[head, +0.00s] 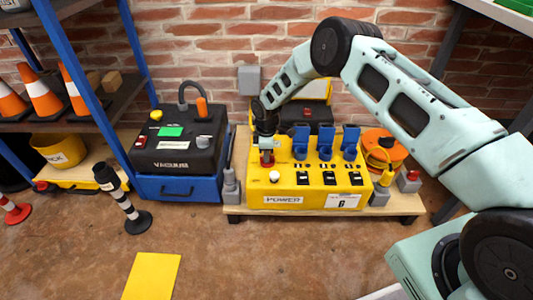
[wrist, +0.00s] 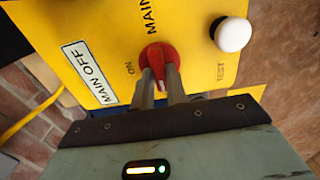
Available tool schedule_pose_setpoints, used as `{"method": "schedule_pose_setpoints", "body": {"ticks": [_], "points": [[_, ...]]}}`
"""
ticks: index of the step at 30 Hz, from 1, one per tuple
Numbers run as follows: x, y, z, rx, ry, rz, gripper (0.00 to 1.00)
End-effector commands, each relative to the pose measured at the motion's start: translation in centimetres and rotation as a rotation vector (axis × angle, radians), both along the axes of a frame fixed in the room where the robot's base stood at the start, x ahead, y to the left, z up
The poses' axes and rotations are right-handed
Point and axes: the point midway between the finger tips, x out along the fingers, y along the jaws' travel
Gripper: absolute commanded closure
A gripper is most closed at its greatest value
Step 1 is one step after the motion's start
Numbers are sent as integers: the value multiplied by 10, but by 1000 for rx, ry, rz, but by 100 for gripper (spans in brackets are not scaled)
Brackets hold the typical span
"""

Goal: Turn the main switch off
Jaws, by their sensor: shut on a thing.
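The main switch is a red rotary knob (wrist: 158,55) on the yellow power box (head: 310,186). In the wrist view, "MAIN" is printed above it, "ON" to its left and "TEST" to its right. A white "MAIN OFF" plate (wrist: 89,72) lies further left. My gripper (wrist: 161,86) has one finger on each side of the knob's handle and is shut on it. The handle points down in the wrist view, between the fingers, which partly hide it. In the head view, my gripper (head: 266,150) comes down onto the box's upper left, over the red knob (head: 267,160).
A white test button (wrist: 233,35) sits right of the knob. Blue plugs (head: 325,140) and black switches (head: 330,178) fill the box's right side. A black vacuum unit (head: 178,140) stands left on a blue base. A brick wall (head: 215,55) is behind. The front floor is mostly clear.

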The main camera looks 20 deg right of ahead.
Motion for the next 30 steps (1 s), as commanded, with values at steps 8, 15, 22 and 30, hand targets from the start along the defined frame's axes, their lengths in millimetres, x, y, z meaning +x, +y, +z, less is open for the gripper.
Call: {"method": "schedule_pose_setpoints", "body": {"ticks": [8, 15, 22, 30], "points": [[0, 1, 0, 1, -1, 8, 100], [0, 1, 0, 1, -1, 8, 64], [0, 0, 0, 0, -1, 6, 64], [1, 0, 31, 0, -2, 6, 64]]}}
